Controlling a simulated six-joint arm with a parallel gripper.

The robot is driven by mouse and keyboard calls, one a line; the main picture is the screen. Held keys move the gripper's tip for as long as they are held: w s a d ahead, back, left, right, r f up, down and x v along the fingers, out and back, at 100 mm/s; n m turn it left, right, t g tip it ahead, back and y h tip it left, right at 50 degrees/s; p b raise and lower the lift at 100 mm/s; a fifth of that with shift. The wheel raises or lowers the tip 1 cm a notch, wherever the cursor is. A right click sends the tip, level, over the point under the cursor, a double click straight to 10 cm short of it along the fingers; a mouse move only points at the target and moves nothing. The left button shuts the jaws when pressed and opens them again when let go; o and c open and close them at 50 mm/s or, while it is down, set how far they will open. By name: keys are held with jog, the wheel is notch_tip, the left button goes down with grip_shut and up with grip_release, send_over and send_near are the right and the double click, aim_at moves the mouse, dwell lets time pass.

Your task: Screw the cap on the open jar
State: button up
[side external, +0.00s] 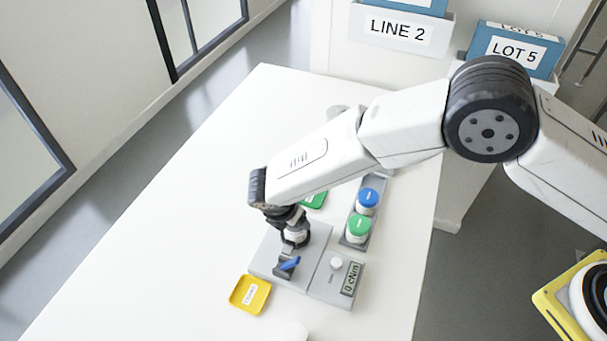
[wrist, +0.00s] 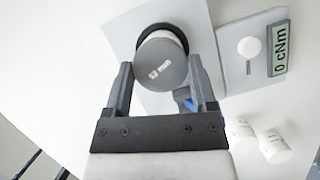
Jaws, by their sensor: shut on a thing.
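My gripper (wrist: 161,68) points down over the grey fixture plate (side external: 317,245). Its two fingers sit on either side of a round grey cap (wrist: 160,68) with small white lettering and are shut on it. A white rim, seemingly the jar (wrist: 158,33), shows just behind the cap, inside a dark round holder (wrist: 182,38). I cannot tell whether the cap touches the jar or is level on its thread. In the side view my gripper (side external: 295,240) hides most of the cap and jar. A blue lever (side external: 290,263) is beside the holder.
A torque display (side external: 351,279) reads 0 cNm beside a white knob (side external: 336,263). A grey rack (side external: 374,194) holds jars with blue (side external: 368,197) and green (side external: 359,225) caps. A yellow tray (side external: 249,294) and a green tray (side external: 315,200) are nearby. The left of the table is clear.

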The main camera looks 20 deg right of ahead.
jog(key=shift+f, duration=0.6)
dwell(0.5)
jog(key=o, duration=0.4)
jog(key=c, duration=0.4)
jog(key=m+g, duration=0.1)
jog(key=m, duration=0.2)
jog(key=m+g, duration=0.1)
jog(key=m, duration=0.1)
jog(key=shift+w+m+h, duration=0.15)
jog(key=shift+m+h, duration=0.15)
jog(key=shift+m, duration=0.1)
jog(key=shift+m+g, duration=0.3)
jog(key=shift+m, duration=0.1)
jog(key=m+g, duration=0.1)
jog(key=m, duration=0.4)
jog(key=shift+w+g, duration=0.15)
jog(key=shift+g, duration=0.25)
